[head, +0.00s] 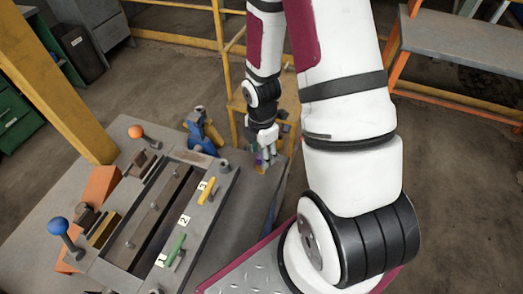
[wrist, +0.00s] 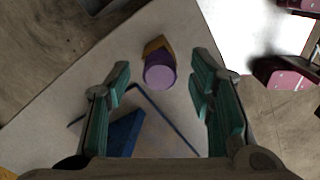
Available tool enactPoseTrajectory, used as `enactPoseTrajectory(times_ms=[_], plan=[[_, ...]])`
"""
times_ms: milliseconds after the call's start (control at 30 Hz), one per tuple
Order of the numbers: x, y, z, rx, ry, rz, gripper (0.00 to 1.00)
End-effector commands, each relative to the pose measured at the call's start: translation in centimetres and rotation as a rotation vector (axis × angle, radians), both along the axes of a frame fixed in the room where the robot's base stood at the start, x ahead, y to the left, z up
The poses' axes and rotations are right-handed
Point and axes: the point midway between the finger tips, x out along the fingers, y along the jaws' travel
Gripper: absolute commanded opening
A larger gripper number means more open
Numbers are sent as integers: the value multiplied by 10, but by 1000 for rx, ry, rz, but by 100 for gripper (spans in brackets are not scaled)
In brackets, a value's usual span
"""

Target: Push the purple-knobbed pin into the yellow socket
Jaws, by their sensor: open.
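The purple knob (wrist: 160,72) of the pin shows in the wrist view, between and a little beyond my fingertips. The yellow socket (wrist: 157,46) shows just behind the knob, partly covered by it. The pin's shaft is hidden, so I cannot tell how deep it sits. My gripper (wrist: 161,83) is open, with one teal finger on each side of the knob and a gap on both sides. In the head view my gripper (head: 264,160) points down over the table's far right part, and a small bit of purple shows by its fingers.
The grey table (head: 228,225) bears a slotted fixture with a yellow handle (head: 207,191) and a green handle (head: 176,249). A blue clamp-like object (head: 203,132) stands left of my gripper. Orange-ball (head: 136,132) and blue-ball (head: 58,226) levers stand farther left.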

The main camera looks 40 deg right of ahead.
Motion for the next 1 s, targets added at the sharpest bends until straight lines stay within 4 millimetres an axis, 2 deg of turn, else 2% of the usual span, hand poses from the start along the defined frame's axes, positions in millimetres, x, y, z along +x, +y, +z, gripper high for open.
enactPoseTrajectory(times_ms=[167,267,600,733,1000], plan=[[1,0,9,1,-3,-1,49],[1,0,22,0,-5,-1,49],[1,-1,83,-1,-6,-2,49],[1,-1,102,-2,-4,-3,49],[0,0,119,0,-1,-1,49]])
